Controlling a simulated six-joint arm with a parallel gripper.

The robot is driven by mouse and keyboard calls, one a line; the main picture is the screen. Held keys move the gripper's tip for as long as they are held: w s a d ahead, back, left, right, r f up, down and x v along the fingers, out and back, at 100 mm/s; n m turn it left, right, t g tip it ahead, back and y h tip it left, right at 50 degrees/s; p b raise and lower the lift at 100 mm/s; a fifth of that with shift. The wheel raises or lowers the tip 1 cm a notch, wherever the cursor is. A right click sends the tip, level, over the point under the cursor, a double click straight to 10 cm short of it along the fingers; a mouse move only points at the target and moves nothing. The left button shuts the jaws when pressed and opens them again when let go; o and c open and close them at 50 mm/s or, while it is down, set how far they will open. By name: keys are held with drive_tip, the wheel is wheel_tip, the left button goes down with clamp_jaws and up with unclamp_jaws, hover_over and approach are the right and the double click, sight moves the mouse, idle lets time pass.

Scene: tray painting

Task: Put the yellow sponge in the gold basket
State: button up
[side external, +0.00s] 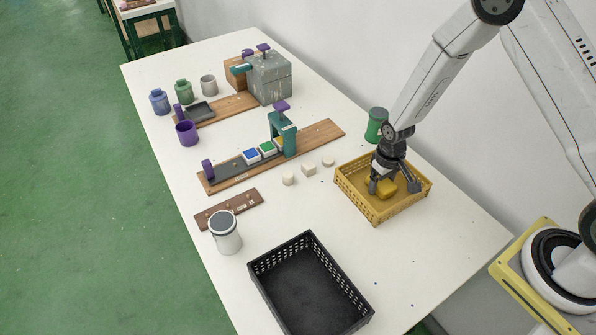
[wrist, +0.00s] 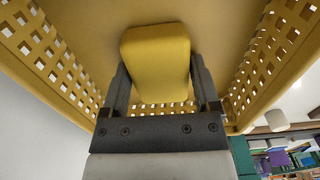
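The yellow sponge (side external: 386,189) is inside the gold basket (side external: 376,217), low near its floor. In the wrist view the sponge (wrist: 155,50) is a rounded yellow block between and beyond my fingertips. My gripper (side external: 394,188) reaches down into the basket with its fingers spread on either side of the sponge. In the side view a gap shows between the right finger and the sponge. In the wrist view my gripper (wrist: 158,64) also looks open, and the basket's perforated walls (wrist: 45,50) rise on both sides. Contact at the left finger is unclear.
A green cup (side external: 376,124) stands close behind the gold basket. Small pale blocks (side external: 308,169) lie left of it. A black basket (side external: 257,283) and a lidded white jar (side external: 226,236) stand nearer the front. The table between the two baskets is clear.

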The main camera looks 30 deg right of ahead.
sight(384, 184)
drive_tip(key=shift+o, duration=0.8)
drive_tip(key=shift+r, duration=0.1)
wheel_tip(384, 184, up, 12)
idle(0.4)
drive_tip(key=shift+r, duration=0.1)
idle(0.5)
drive_tip(key=s+a+r+t, duration=0.2)
drive_tip(key=s+r, duration=0.5)
drive_tip(key=s, duration=0.4)
drive_tip(key=shift+r+t, duration=0.3)
drive_tip(key=shift+r, duration=0.05)
